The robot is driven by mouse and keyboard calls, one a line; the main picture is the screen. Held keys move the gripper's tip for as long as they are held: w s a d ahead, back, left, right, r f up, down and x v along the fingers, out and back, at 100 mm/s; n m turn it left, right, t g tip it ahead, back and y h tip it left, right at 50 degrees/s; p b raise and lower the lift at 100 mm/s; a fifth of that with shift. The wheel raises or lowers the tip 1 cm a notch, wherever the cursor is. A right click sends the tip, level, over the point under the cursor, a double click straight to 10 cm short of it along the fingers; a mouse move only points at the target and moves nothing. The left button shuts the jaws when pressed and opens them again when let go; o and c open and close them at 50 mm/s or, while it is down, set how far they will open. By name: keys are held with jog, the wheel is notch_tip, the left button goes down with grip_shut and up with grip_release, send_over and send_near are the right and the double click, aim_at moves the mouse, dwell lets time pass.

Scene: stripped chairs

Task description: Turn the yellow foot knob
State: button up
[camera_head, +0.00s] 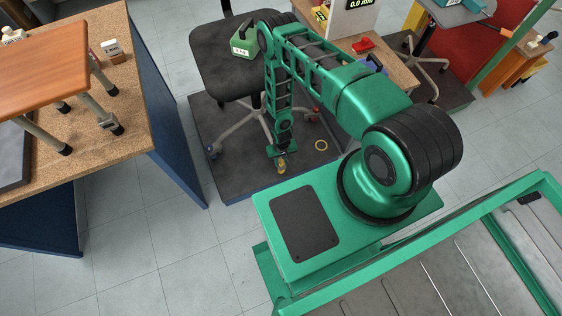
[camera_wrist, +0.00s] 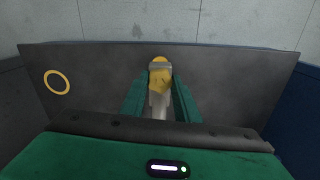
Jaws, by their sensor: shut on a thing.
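The yellow foot knob (camera_wrist: 160,76) shows in the middle of the wrist view, between the two green fingers of my gripper (camera_wrist: 160,98). My gripper is shut on it. A pale grey leg end runs from the knob toward the camera. In the head view the yellow knob (camera_head: 282,168) is a small patch at the tip of my gripper (camera_head: 281,158), low over the dark platform. The fingers cover most of the knob there, so its turn cannot be told.
The dark platform (camera_head: 236,180) bears a black office chair (camera_head: 226,62) on casters and a yellow ring (camera_head: 321,145). Another wooden table (camera_head: 392,74) stands behind my arm. Tiled floor is free at front left.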

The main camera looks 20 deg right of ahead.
aim_at(281, 162)
jog(key=shift+a+m, duration=0.1)
jog(key=shift+m, duration=0.5)
jog(key=o, duration=1)
jog(key=shift+o, duration=0.2)
notch_tip(281, 162, up, 11)
jog(key=shift+f, duration=0.15)
